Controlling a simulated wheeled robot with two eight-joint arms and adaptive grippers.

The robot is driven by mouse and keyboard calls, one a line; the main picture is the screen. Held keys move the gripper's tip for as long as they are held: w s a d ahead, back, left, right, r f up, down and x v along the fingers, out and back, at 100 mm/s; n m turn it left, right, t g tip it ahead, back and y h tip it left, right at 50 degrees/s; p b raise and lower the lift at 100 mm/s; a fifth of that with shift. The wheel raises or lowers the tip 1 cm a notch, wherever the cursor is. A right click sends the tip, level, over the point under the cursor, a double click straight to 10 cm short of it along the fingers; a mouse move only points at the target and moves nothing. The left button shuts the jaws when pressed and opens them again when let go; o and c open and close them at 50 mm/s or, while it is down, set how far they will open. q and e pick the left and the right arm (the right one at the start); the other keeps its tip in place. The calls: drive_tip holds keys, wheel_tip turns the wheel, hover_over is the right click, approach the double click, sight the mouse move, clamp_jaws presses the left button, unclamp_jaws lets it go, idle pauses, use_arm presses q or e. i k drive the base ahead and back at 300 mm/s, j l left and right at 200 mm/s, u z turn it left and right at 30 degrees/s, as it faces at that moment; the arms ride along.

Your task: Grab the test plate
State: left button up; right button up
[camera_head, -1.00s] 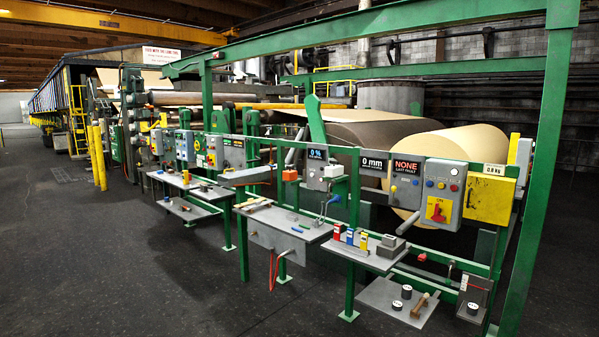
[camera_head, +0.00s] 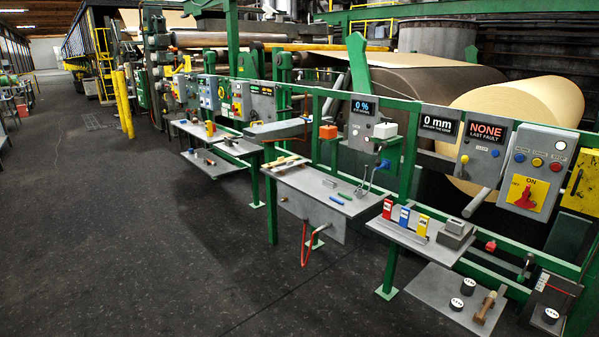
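I cannot tell for sure which object is the test plate. A flat grey plate (camera_head: 312,219) hangs upright at the front of the middle shelf (camera_head: 318,192). A small grey block (camera_head: 456,233) sits at the right end of the shelf with the coloured boxes. Neither of my grippers is in the head view, so their states do not show.
A green frame carries control panels (camera_head: 534,170). Red (camera_head: 387,208), blue (camera_head: 404,215) and yellow (camera_head: 422,225) boxes stand on a shelf (camera_head: 395,232). A lower tray (camera_head: 435,287) holds a wooden-handled tool (camera_head: 487,305). Paper rolls (camera_head: 520,105) lie behind. The dark floor (camera_head: 150,270) is open at left.

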sight(339, 122)
drive_tip(key=i+z, duration=0.2)
drive_tip(key=i, duration=0.25)
drive_tip(key=i+j+z, duration=0.15)
drive_tip(key=i, duration=0.3)
drive_tip(key=i+j+z, duration=0.2)
drive_tip(key=i, duration=0.25)
drive_tip(key=i+j+z, duration=0.15)
drive_tip(key=i, duration=0.3)
drive_tip(key=j, duration=0.1)
